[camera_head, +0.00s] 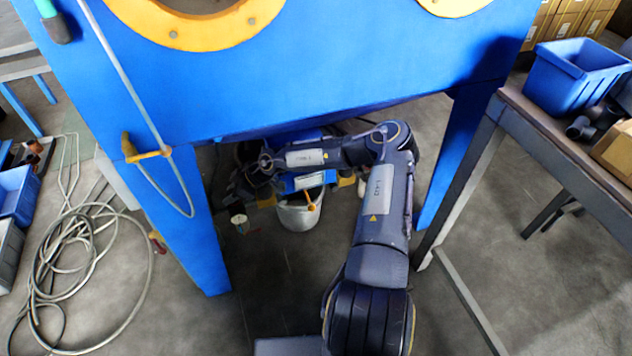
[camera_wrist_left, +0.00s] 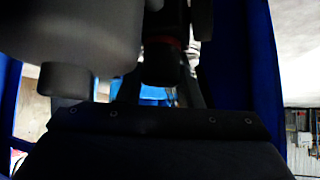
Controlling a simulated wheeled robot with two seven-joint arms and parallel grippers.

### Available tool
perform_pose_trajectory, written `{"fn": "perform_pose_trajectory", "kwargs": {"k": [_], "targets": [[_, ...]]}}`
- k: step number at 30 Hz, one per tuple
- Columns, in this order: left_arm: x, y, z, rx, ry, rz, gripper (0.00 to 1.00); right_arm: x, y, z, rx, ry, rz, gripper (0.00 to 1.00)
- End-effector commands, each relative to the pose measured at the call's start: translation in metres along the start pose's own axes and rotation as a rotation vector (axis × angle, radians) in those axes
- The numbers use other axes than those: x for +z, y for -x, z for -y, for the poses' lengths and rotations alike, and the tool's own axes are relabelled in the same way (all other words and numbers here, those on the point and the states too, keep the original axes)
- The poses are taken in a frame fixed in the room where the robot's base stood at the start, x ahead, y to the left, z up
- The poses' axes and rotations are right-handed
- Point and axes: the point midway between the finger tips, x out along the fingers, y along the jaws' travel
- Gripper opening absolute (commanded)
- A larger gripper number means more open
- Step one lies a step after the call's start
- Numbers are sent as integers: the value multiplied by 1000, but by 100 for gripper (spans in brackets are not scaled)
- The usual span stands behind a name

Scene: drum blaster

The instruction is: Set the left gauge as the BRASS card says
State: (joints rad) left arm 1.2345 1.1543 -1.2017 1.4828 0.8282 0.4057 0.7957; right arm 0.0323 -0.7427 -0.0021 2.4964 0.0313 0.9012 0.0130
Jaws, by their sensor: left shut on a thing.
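My left gripper (camera_head: 243,186) is low under the blue blaster cabinet (camera_head: 330,85), at the end of my arm, which bends left beneath the cabinet. It is small and dark there. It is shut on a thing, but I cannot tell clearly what. In the left wrist view a dark cylindrical part with a red ring (camera_wrist_left: 165,45) stands ahead of the gripper, beside a large grey rounded body (camera_wrist_left: 70,35). The wrist view is very dark. My right gripper is not in view.
A grey bucket (camera_head: 298,214) stands under the cabinet. Blue legs (camera_head: 195,225) flank the space. Coiled hose (camera_head: 75,265) lies on the floor at left. A workbench (camera_head: 540,125) with a blue bin (camera_head: 575,75) stands at right. The foreground floor is partly clear.

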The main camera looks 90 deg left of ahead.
Motion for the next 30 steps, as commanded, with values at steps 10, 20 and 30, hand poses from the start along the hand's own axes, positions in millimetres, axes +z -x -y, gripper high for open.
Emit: {"fn": "perform_pose_trajectory", "kwargs": {"k": [10, 20, 30], "targets": [[3, 0, -1, 2, -1, 4, 39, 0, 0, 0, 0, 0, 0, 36], [1, 0, 0, 1, -1, 2, 54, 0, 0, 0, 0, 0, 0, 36], [0, 39, -1, 2, -4, 3, 54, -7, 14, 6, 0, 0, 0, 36]]}}
